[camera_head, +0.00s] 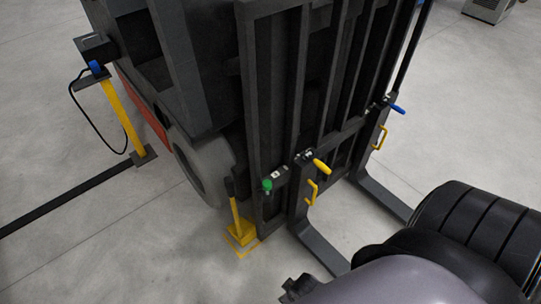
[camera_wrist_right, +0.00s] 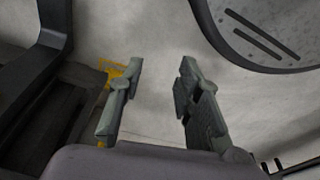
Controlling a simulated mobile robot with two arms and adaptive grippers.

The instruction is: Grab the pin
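Several pin-like handles show on the dark forklift carriage in the head view: a yellow pin handle (camera_head: 320,166), a green knob (camera_head: 267,184) to its left, and a blue pin handle (camera_head: 397,108) farther right. I cannot tell which one is the pin. My right gripper (camera_head: 292,289) is at the bottom, below and apart from these handles, and mostly hidden by my own arm. In the right wrist view my right gripper (camera_wrist_right: 157,92) is open, with only bare floor between its fingers. My left gripper is not in view.
The forklift mast (camera_head: 275,100) stands in the middle, with a fork (camera_head: 320,247) reaching low toward my arm. A yellow chock (camera_head: 240,236) sits by the wheel (camera_head: 205,165). A yellow post (camera_head: 121,115) with a black cable stands at left. Grey floor is open at lower left.

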